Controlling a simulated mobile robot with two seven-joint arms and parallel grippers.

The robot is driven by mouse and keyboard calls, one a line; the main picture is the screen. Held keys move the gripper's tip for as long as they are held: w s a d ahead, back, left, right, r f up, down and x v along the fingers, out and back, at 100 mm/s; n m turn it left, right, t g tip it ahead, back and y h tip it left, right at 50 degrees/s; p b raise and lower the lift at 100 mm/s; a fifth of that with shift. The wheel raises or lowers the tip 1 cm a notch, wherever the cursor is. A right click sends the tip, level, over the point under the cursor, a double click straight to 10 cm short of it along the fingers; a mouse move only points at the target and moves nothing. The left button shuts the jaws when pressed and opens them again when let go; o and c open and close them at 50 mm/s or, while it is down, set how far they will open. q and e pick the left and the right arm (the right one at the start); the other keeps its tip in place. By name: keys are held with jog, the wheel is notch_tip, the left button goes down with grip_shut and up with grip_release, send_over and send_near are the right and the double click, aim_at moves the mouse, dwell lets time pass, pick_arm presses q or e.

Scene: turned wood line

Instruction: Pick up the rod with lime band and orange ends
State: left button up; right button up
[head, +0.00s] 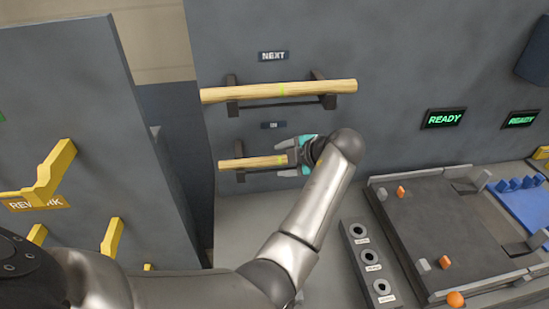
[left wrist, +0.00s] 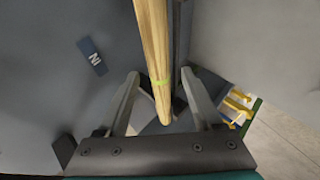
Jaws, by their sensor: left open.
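Two pale wooden rods rest on dark brackets on the grey wall in the head view. The upper rod (head: 315,88) has a lime band near its middle. I cannot make out orange on any rod end. My right gripper is not in view.
A "NEXT" sign (head: 273,56) is above the upper rod. Yellow hooks (head: 112,238) stick out from a panel at left. A dark tray (head: 445,225) with small orange pieces and a block with several round sockets (head: 370,257) are at lower right. READY displays (head: 444,118) hang at right.

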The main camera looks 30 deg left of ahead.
pick_arm(q)
jog(key=shift+d, duration=0.15)
jog(key=shift+c, duration=0.8)
grip_shut()
